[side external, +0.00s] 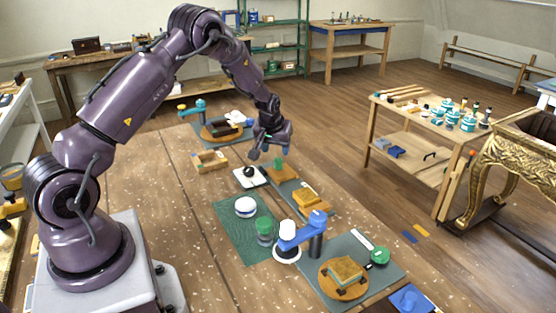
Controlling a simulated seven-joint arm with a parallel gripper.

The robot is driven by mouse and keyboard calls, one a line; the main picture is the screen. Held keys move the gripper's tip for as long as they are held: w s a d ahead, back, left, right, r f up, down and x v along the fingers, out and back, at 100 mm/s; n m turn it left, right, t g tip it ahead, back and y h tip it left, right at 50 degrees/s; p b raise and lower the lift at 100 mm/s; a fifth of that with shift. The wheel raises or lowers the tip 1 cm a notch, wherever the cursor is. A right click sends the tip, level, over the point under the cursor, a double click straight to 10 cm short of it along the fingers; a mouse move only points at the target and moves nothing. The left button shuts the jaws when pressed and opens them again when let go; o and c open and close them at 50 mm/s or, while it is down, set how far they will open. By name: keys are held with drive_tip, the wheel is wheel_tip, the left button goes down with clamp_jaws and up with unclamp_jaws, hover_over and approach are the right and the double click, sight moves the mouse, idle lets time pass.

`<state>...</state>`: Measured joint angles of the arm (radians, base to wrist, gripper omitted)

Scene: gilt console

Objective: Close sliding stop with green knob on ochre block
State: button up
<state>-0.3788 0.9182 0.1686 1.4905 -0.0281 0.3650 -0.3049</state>
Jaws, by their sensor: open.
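A green knob (279,161) stands upright near the middle of the table, by a small ochre block (284,174). The sliding stop is too small here to tell its position. My gripper (265,153) is open and points down just above and to the left of the green knob. It looks empty, and I cannot tell whether a finger touches the knob. A larger ochre block (306,197) lies nearer the camera on a grey mat.
A white plate with a black knob (249,171) lies close below my gripper. A wooden tray (210,161) is to the left. A blue-armed stand (303,231), a green jar (265,231) and a round wooden board (343,290) stand nearer the camera. Bare table lies at left.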

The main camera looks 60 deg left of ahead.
sight(278, 159)
drive_tip(key=x, duration=0.6)
drive_tip(key=shift+f, duration=0.15)
drive_tip(key=shift+c, duration=0.2)
